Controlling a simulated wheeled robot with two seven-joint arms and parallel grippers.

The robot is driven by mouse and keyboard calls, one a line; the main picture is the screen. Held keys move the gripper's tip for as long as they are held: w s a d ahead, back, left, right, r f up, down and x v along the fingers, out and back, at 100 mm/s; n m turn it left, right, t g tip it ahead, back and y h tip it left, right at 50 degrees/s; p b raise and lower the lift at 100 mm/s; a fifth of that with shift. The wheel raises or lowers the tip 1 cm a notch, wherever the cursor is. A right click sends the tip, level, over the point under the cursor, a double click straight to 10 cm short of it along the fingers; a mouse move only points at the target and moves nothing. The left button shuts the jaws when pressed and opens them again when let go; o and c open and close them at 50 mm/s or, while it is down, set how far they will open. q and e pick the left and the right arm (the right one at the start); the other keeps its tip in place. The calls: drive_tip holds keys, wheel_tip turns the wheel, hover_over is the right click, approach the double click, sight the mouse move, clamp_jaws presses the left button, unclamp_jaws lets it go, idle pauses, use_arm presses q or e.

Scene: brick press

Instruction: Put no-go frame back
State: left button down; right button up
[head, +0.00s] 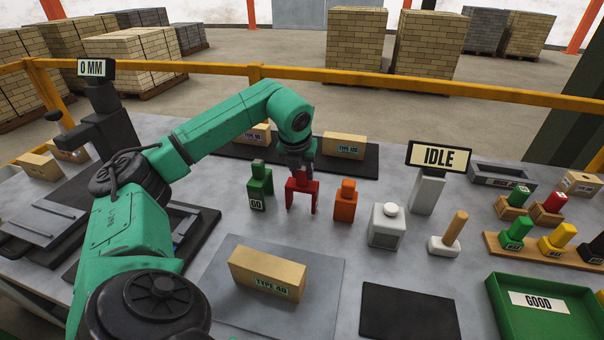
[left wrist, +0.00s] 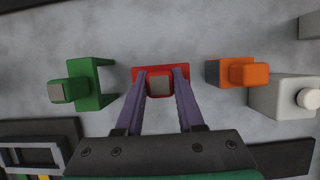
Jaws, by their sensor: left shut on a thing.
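The red no-go frame (head: 302,188) is an upside-down U with a knob on top, upright between the green GO frame (head: 259,187) and an orange block with a knob (head: 345,202). My left gripper (head: 301,172) comes down on it from above. In the left wrist view, the purple fingers of my left gripper (left wrist: 160,88) are shut on the knob of the red frame (left wrist: 160,74). I cannot tell whether the frame's legs touch the table. My right gripper is not in view.
A white block with a button (head: 387,226) and an IDLE sign (head: 439,157) stand to the right. A green GOOD tray (head: 547,307) is at front right. Bricks lie on a dark mat behind.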

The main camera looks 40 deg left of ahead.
use_arm(q)
drive_tip(key=shift+f, duration=0.4)
drive_tip(key=c, duration=0.5)
unclamp_jaws()
drive_tip(key=shift+r, duration=0.1)
drive_tip(key=v, duration=1.2)
drive_tip(key=shift+r, duration=0.1)
